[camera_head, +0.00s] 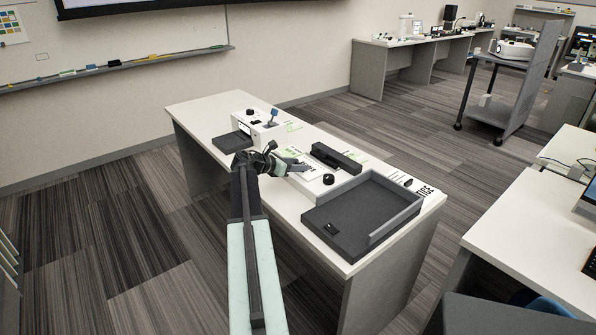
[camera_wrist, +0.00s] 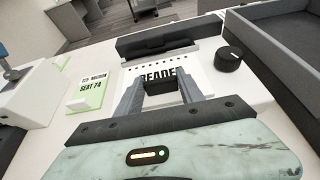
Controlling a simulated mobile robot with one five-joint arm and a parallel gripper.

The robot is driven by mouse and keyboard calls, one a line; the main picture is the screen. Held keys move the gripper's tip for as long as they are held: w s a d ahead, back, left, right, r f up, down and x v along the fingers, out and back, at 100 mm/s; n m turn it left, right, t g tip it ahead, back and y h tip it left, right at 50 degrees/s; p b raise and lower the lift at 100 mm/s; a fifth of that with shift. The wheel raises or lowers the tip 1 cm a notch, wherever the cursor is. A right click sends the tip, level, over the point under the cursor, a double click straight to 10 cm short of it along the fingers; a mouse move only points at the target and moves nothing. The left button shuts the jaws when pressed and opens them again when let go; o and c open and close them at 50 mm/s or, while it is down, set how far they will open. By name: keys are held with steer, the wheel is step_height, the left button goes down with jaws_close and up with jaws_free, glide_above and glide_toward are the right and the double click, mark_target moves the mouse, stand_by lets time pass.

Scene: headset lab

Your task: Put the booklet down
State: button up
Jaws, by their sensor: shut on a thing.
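My gripper (camera_head: 297,167) is above the middle of the white table, over a white panel marked READER (camera_wrist: 165,73). In the wrist view its two grey fingers (camera_wrist: 165,91) are shut on a small dark thing, which I take to be the booklet (camera_wrist: 161,86). Only a dark edge of it shows between the fingers, in front of the panel's lettering. Whether it touches the panel, I cannot tell. In the head view the booklet cannot be made out at the fingertips.
A large dark tray (camera_head: 375,203) lies to the right. A white device (camera_head: 262,127) stands at the far left of the table. A green-edged SEAT 74 card (camera_wrist: 90,88) is left of the fingers.

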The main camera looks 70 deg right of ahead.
steer(key=o, duration=1.4)
steer(key=shift+a+r+p, duration=0.1)
steer(key=shift+r+p, duration=0.2)
steer(key=shift+r, duration=0.05)
steer(key=p+v, duration=0.4)
steer(key=v, duration=0.7)
steer(key=shift+w+a, duration=0.2)
steer(key=shift+a, duration=0.1)
